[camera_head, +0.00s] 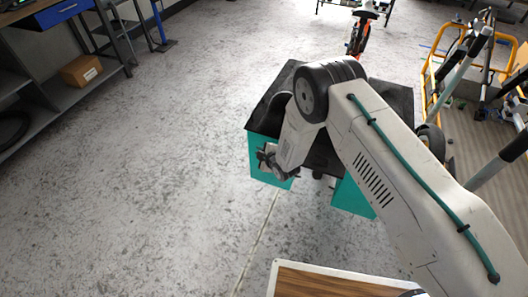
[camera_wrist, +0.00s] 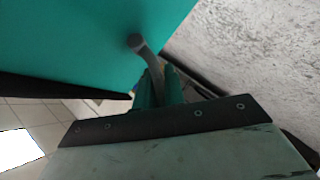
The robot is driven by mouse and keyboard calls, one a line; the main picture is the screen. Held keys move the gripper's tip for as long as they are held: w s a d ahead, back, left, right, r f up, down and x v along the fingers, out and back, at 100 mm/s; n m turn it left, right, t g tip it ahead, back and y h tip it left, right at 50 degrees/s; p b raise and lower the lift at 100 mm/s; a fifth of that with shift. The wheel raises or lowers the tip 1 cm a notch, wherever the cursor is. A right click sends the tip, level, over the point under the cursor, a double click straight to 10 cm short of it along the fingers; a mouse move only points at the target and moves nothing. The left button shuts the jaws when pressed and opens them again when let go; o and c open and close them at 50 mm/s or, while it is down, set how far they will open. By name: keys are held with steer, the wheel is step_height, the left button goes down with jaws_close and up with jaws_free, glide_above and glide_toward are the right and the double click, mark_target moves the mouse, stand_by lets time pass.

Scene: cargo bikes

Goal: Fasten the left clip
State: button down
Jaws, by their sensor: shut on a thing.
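The teal cargo box (camera_head: 353,196) with a black lid (camera_head: 268,108) stands in the middle of the head view, partly hidden by my arm. Its teal wall (camera_wrist: 70,40) fills the upper left of the wrist view. The left clip (camera_wrist: 137,43) is a grey lever with a rounded end, beside the teal wall. My gripper (camera_wrist: 159,86) is shut on the clip's lever, its green fingers on either side of the shaft. In the head view my wrist is at the box's left front; the clip's latch cannot be made out there.
A wood-topped surface with a pale edge (camera_head: 335,285) is at the bottom. A shelf with a cardboard box (camera_head: 81,70) stands at the left. Yellow-framed bike parts (camera_head: 432,75) are at the right. The grey floor (camera_head: 160,150) left of the cargo box is clear.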

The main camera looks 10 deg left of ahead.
stand_by(0.3)
steer(key=c, duration=1.5)
jaws_free()
steer(key=v, duration=0.7)
steer(key=shift+s+d+r, duration=0.2)
steer(key=shift+r, duration=0.1)
